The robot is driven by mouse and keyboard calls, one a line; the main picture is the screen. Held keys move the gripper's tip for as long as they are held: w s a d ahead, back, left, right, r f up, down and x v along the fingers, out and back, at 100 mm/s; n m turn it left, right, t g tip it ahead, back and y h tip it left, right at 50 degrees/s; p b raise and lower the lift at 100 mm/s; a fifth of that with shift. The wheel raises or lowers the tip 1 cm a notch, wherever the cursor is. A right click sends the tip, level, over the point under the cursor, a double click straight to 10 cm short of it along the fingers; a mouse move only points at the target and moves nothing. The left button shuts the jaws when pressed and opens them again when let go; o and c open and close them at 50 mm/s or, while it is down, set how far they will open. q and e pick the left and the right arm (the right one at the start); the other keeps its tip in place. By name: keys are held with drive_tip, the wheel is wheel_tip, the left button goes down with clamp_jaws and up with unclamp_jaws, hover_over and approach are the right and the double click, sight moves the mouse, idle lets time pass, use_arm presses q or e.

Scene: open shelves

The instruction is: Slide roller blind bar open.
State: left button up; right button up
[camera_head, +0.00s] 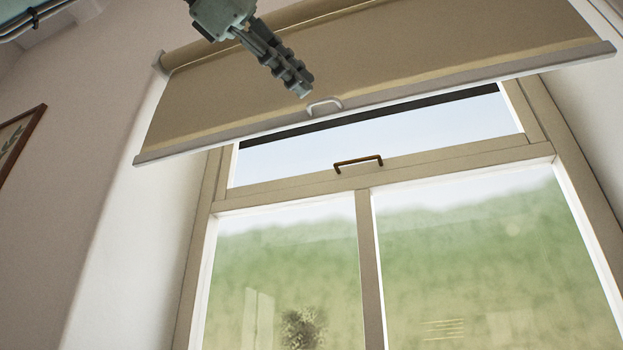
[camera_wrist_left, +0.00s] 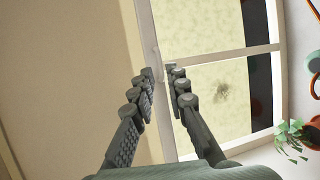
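The beige roller blind (camera_head: 420,50) hangs over the upper part of the window, with a pale bar (camera_head: 450,84) along its lower edge. A small light handle (camera_head: 325,105) sits at the middle of the bar. My left gripper (camera_head: 303,86) is in front of the blind, just above and left of the handle. In the left wrist view, the fingers of my left gripper (camera_wrist_left: 163,76) are parted, and the bar (camera_wrist_left: 148,45) runs behind the gap between them. I cannot tell whether they touch it. The handle is not clear in that view. My right gripper is not in view.
The window frame (camera_head: 368,270) has a dark handle (camera_head: 358,162) on its crosspiece, below the blind. A picture frame (camera_head: 20,135) hangs on the left wall. In the left wrist view, a green plant (camera_wrist_left: 290,138) stands at the right. Space before the panes looks clear.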

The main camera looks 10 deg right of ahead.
use_arm(q)
drive_tip(key=v, duration=0.8)
